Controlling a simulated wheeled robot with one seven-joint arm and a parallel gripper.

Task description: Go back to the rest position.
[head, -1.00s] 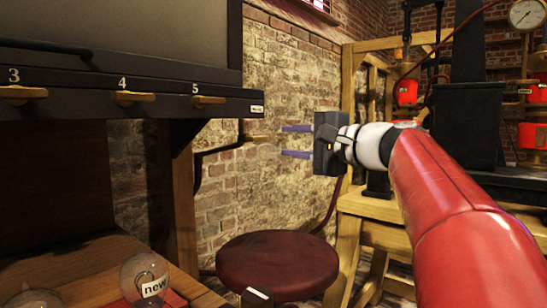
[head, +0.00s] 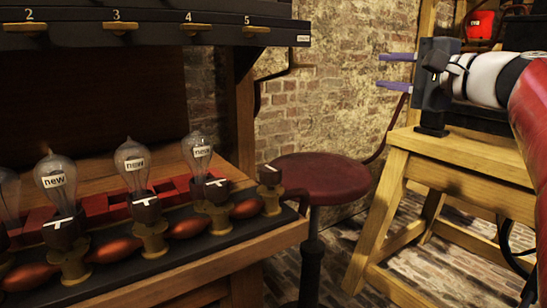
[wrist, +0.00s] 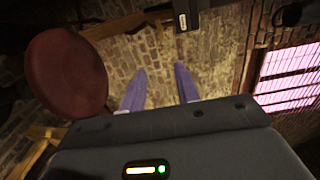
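My gripper (head: 396,71) is at the upper right of the head view, held up in the air in front of the brick wall. Its two purple fingers stand apart and point left, with nothing between them. In the wrist view the fingers (wrist: 161,90) are also apart and empty, with the brick wall beyond them. My red and white arm reaches in from the right edge. The gripper touches nothing that I can see.
A bench at left carries several glass bulbs (head: 132,164) labelled "new" on a dark rail. Above it is a black panel with numbered brass levers (head: 190,29). A round red stool (head: 322,178) stands beside it. A wooden stand (head: 455,158) is at right.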

